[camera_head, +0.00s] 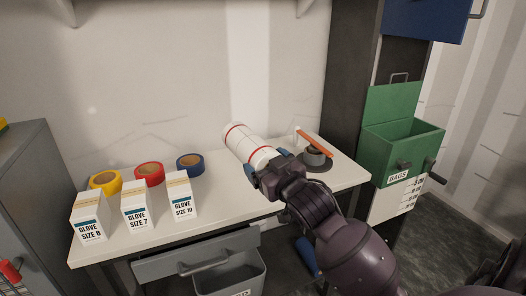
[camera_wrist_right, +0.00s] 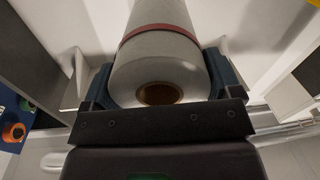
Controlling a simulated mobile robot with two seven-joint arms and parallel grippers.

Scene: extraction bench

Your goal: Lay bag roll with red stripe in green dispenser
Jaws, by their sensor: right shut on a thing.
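The white bag roll with red stripes (camera_head: 241,142) is held above the back of the bench, tilted, its far end up and to the left. My right gripper (camera_head: 266,169) is shut on its near end. In the right wrist view the roll (camera_wrist_right: 158,55) lies between the two fingers of the gripper (camera_wrist_right: 160,85), with its brown core facing the camera and one red band showing. The green dispenser (camera_head: 402,158), labelled BAGS, stands to the right with its lid up; its inside is only partly visible. My left gripper is not in view.
Three glove boxes (camera_head: 136,210) and yellow, red and blue tape rolls (camera_head: 149,174) stand on the left of the bench (camera_head: 225,212). A grey holder with an orange bar (camera_head: 315,157) stands right of the roll.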

